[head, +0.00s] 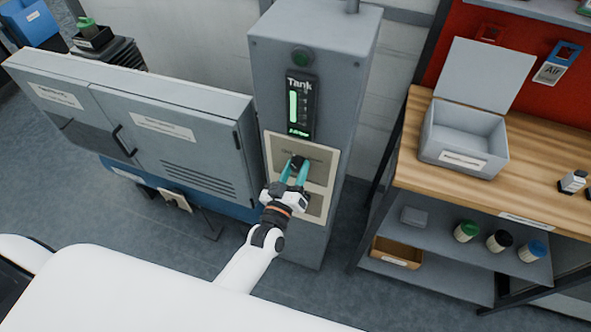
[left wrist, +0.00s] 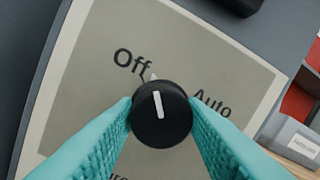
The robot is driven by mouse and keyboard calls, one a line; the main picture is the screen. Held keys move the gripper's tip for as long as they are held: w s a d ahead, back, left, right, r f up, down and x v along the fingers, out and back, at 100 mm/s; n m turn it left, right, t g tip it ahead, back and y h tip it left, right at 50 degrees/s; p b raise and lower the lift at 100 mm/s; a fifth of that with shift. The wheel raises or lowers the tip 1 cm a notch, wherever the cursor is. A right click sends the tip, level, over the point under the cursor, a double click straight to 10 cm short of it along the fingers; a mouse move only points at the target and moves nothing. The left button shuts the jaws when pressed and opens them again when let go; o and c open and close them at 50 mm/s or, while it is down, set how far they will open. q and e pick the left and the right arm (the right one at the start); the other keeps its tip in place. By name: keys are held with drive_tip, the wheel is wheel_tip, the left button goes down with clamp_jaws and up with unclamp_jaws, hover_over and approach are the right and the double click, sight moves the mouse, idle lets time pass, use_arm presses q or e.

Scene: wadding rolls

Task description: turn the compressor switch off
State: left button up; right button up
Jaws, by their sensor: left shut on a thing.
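The compressor switch is a round black knob (left wrist: 160,128) with a white line on a beige panel (left wrist: 215,55). In the left wrist view the line points up and slightly left, at a small pale mark beside the word "Off"; "Auto" is printed to the right. In the head view the panel (head: 318,155) is on the front of a tall grey cabinet (head: 268,85). My left gripper (head: 296,168) is shut on the knob, one teal finger on each side; its fingertips (left wrist: 160,122) flank it in the wrist view. My right gripper is not in view.
Above the panel are a "Tank" gauge (head: 301,107) with a green bar and a round green lamp (head: 301,57). A low grey unit (head: 180,120) stands to the left. A wooden bench (head: 540,175) with an open grey box (head: 462,145) stands to the right.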

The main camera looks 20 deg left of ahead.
use_arm(q)
drive_tip(key=shift+f+n, duration=0.15)
drive_tip(key=shift+n, duration=0.45)
drive_tip(key=o, duration=1)
drive_tip(key=s+b, duration=0.1)
drive_tip(key=s, duration=0.7)
drive_tip(key=s+f+b, duration=0.1)
drive_tip(key=s, duration=0.3)
drive_tip(key=shift+a+b, duration=0.15)
drive_tip(key=shift+b, duration=0.2)
drive_tip(key=shift+f, duration=0.1)
